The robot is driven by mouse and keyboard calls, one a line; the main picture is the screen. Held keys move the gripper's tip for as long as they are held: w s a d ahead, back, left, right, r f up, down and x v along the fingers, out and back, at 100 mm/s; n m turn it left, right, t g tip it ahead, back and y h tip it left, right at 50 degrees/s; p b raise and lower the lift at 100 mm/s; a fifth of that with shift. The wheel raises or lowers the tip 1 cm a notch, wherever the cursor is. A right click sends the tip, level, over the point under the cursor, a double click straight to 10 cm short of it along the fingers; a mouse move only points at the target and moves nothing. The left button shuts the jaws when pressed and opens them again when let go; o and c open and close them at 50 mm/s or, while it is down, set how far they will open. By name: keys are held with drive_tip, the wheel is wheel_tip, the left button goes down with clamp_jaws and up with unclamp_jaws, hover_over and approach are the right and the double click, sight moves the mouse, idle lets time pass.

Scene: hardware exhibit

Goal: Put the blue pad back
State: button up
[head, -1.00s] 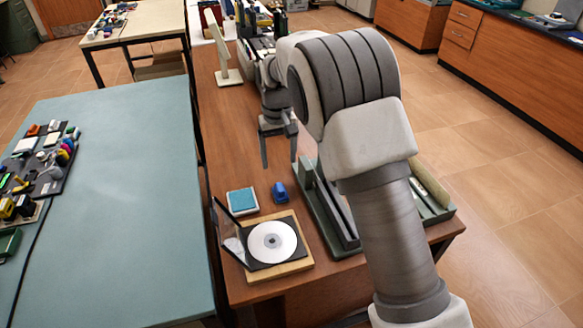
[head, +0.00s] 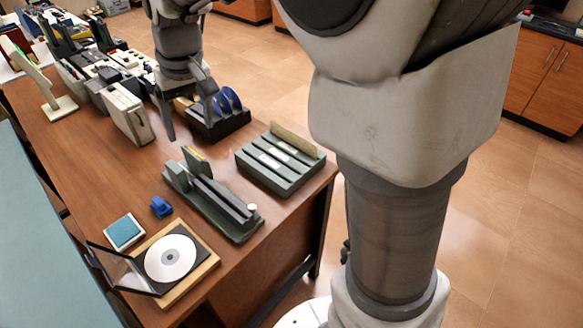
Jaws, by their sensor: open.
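A square blue pad (head: 124,231) with a teal-blue top and a pale rim lies flat on the brown table near its left edge, next to the open disc case. A small dark-blue object (head: 161,207) sits just right of it. My gripper (head: 190,118) is open, pointing down over the table's far part, well beyond the pad. Nothing shows between its fingers. It is close to the black rack with blue discs (head: 228,101); I cannot tell whether they touch.
The open case with a white disc (head: 170,257) stands on a wooden base at the near end. A green-grey long device (head: 215,200) and a slotted green block (head: 280,160) stand to the right. A beige upright box (head: 128,113) is left of my gripper. Bare tabletop lies left of centre.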

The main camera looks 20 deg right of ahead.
drive_tip(key=s+d+m+t, duration=0.1)
drive_tip(key=s+d, duration=0.3)
drive_tip(key=s, duration=0.3)
drive_tip(key=s+d+r+m+t, duration=0.1)
drive_tip(key=s+d, duration=0.3)
drive_tip(key=s, duration=0.3)
drive_tip(key=s+d+r+t+h, duration=0.1)
drive_tip(key=s+d, duration=0.3)
drive_tip(key=s, duration=0.3)
drive_tip(key=shift+m+t, duration=0.3)
drive_tip(key=shift+m, duration=0.1)
